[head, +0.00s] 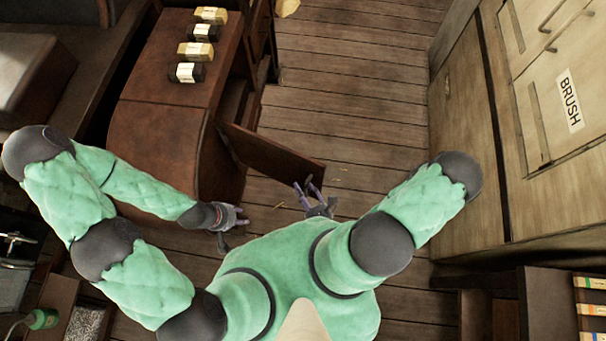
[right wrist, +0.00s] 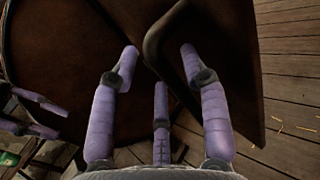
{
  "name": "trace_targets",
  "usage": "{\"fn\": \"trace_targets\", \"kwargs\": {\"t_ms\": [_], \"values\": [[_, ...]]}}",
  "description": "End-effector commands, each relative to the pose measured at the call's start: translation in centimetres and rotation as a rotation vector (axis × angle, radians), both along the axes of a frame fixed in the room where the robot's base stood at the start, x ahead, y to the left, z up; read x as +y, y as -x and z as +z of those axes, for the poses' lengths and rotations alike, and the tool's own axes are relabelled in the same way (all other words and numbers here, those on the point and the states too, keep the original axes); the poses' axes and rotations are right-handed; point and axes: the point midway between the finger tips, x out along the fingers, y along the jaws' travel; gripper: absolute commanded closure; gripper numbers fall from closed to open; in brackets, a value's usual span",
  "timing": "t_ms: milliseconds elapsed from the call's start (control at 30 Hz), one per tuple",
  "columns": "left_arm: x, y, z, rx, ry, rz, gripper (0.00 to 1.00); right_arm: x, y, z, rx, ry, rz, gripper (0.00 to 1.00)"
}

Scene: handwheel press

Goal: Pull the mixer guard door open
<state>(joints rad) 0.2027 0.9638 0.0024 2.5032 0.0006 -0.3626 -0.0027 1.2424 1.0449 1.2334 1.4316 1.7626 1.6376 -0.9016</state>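The brown mixer (head: 165,125) stands left of centre in the head view, with a rounded front. Its guard door (head: 275,152) is a flat brown panel standing out to the right from the body, partly open. My right gripper (head: 311,187) is at the door's free lower end. In the right wrist view its purple fingers (right wrist: 160,55) are apart, and the door's dark curved handle (right wrist: 154,45) lies between the fingertips; I cannot tell whether they touch it. My left gripper (head: 238,222) is beside the mixer's front; it shows at the left of the wrist view (right wrist: 38,105). Its finger opening is unclear.
Several small boxes (head: 200,50) stand on the mixer's top. Wooden cabinets (head: 540,110), one labelled BRUSH, line the right side. A shelf (head: 545,300) is at the lower right. The plank floor (head: 350,90) between mixer and cabinets is clear.

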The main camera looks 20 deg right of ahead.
Motion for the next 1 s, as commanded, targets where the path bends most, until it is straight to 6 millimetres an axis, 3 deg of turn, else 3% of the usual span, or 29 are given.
{"fn": "trace_targets", "kwargs": {"t_ms": [367, 1000], "values": [[0.0, 0.0, 0.0, 0.0, 0.0, 0.0, 0.6, -0.3, 0.6, -0.1, 0.002, -0.002, -0.006, 0.54], [0.0, 0.0, 0.0, 0.0, 0.0, 0.0, 0.6, -0.9, 4.9, -0.1, 0.001, -0.002, -0.007, 0.54]]}}
